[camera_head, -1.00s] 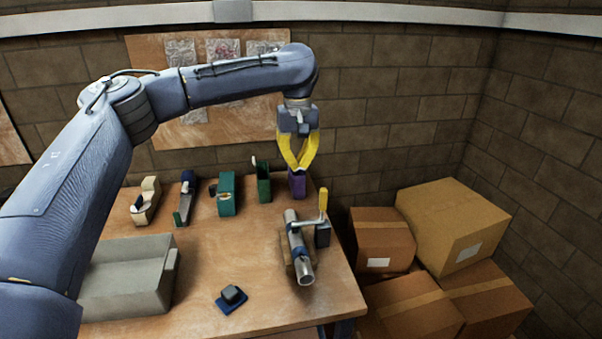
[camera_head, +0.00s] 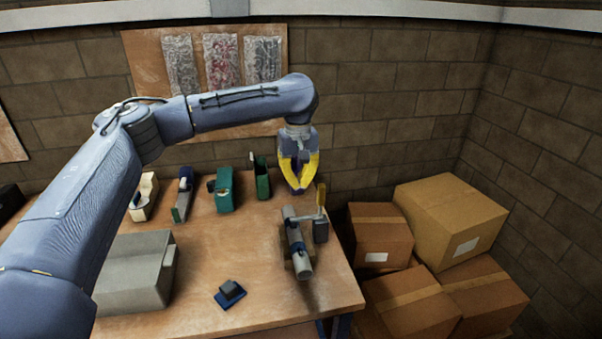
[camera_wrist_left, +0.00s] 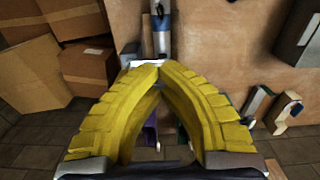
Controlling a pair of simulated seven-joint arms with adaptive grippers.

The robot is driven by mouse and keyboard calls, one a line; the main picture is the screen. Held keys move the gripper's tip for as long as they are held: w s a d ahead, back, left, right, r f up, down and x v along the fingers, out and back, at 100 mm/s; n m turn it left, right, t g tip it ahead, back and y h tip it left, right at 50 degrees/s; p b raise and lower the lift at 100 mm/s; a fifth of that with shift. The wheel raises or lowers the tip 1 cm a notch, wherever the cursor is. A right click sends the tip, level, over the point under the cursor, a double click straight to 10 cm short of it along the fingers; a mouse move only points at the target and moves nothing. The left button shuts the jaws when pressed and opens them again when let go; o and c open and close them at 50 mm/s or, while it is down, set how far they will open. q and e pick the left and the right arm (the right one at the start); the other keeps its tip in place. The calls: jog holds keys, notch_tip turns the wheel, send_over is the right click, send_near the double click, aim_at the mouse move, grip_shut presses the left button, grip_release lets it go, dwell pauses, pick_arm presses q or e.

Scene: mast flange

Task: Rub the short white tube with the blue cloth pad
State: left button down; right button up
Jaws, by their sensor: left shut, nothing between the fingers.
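The short white tube (camera_head: 296,240) is a pale grey-white cylinder lying in a holder on the right part of the table, with a dark blue band near its front half. Its end also shows beyond my fingers in the left wrist view (camera_wrist_left: 160,40). The blue cloth pad (camera_head: 229,293), with a dark grip block on top, lies flat at the front middle of the table. My left gripper (camera_head: 301,190) has yellow fingers and is shut and empty, behind the tube near the table's back right corner. A purple holder shows partly behind its fingers. My right gripper is not in view.
Several tool holders, including a green box (camera_head: 261,178) and a teal one (camera_head: 224,190), line the table's back edge. A grey box (camera_head: 135,270) stands at left. Cardboard boxes (camera_head: 450,220) are stacked right of the table. The table between pad and tube is clear.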

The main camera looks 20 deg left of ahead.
pick_arm(q)
jog(key=shift+s+d+f, duration=1.9)
jog(key=shift+s+f, duration=0.55)
jog(key=shift+s, duration=0.95)
jog(key=shift+w+a, duration=1.85)
jog(key=shift+w, duration=1.65)
notch_tip(320, 180, up, 12)
jog(key=shift+s+f, duration=0.1)
